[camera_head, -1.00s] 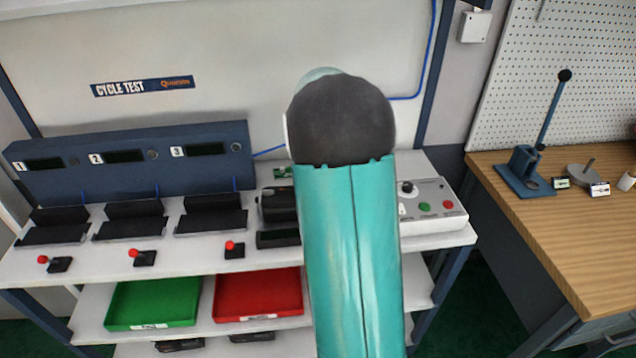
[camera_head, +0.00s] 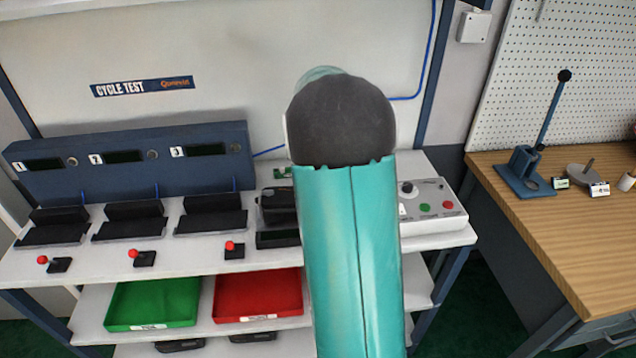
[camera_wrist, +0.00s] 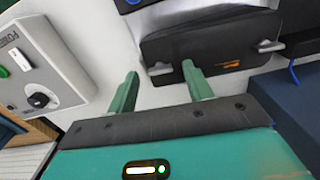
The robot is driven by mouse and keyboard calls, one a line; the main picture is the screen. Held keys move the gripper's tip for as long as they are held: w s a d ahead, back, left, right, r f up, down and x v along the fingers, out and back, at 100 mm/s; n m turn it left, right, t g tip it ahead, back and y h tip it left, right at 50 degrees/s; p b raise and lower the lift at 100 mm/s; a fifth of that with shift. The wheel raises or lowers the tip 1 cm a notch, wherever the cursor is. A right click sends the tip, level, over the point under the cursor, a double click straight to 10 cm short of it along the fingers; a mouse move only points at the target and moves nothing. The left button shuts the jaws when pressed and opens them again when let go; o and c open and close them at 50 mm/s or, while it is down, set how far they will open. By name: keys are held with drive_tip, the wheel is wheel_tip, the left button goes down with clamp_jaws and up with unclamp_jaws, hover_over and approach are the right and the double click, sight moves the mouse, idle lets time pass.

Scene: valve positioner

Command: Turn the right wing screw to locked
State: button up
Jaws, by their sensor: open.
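The positioner (camera_wrist: 212,42), a dark flat unit with an orange mark, lies on the white bench in the wrist view. It has a grey wing screw at each end. The one at picture left (camera_wrist: 160,70), on the control box side, appears to be the right wing screw. The other (camera_wrist: 270,46) is at picture right. My gripper (camera_wrist: 160,69) is open, its two green fingers apart, with the near screw appearing between the fingertips. I cannot tell whether they touch it. In the head view my arm partly hides the positioner (camera_head: 277,207), and the gripper is hidden.
A control box (camera_head: 432,207) with a black knob and green and red buttons stands right of my arm; it also shows in the wrist view (camera_wrist: 45,70). Three dark cradles with red-tipped levers are to the left. Green (camera_head: 152,303) and red (camera_head: 258,295) trays sit below.

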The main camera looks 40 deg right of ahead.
wheel_tip(320, 180, up, 13)
idle(0.3)
drive_tip(key=shift+r, duration=0.1)
idle(0.4)
drive_tip(key=s+a+r+n+t, duration=0.1)
drive_tip(key=s+a+r+n, duration=0.15)
drive_tip(key=a, duration=0.65)
drive_tip(key=s+a+r+n+t, duration=0.1)
drive_tip(key=s+a+r+t, duration=0.15)
drive_tip(key=a, duration=0.65)
drive_tip(key=s+a+f+n+t, duration=0.2)
drive_tip(key=s+a+f+n, duration=0.2)
drive_tip(key=s+a, duration=0.8)
drive_tip(key=shift+s+a+f, duration=0.25)
drive_tip(key=shift+a+f, duration=0.35)
drive_tip(key=shift+f, duration=0.1)
drive_tip(key=c, duration=0.3)
